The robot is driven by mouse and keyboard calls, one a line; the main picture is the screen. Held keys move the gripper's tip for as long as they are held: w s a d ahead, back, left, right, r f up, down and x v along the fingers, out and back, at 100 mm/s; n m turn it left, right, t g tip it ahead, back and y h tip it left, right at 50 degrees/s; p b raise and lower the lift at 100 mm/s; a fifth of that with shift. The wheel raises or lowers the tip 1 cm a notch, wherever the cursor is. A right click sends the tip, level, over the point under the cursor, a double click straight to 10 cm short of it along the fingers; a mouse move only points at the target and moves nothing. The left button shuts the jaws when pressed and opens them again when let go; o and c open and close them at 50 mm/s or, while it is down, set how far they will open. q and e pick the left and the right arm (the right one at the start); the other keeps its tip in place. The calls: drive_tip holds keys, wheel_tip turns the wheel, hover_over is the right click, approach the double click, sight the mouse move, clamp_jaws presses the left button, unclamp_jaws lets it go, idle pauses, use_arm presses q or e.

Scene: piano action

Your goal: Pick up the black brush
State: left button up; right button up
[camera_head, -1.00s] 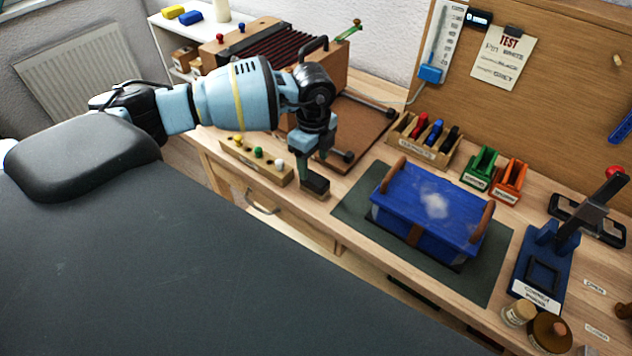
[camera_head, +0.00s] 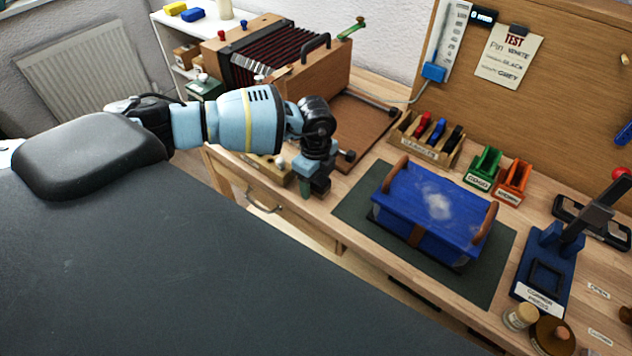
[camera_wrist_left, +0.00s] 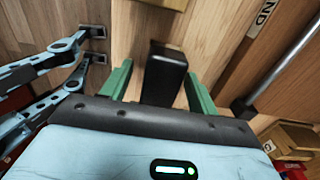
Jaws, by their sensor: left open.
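My left gripper (camera_head: 311,186) points down over the bench, left of the green mat. In the left wrist view its two green fingers (camera_wrist_left: 160,71) are apart. A plain black block (camera_wrist_left: 166,72) shows between them; I cannot tell whether either finger touches it, and no bristles show to confirm that it is the black brush. In the head view a dark piece is low at the gripper, partly hidden by it. Another black item (camera_head: 454,138) sits in the wooden rack (camera_head: 430,150) beside a red and a blue one. My right gripper is not in view.
A blue case (camera_head: 430,212) with brown handles rests on the green mat (camera_head: 350,208). A peg block (camera_head: 268,168) is just left of my gripper, partly behind my arm. The accordion (camera_head: 275,62) stands behind. Green and orange holders and a blue press are to the right.

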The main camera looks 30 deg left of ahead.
use_arm(q)
drive_tip(key=shift+c, duration=0.3)
drive_tip(key=c, duration=1)
drive_tip(key=shift+r, duration=0.15)
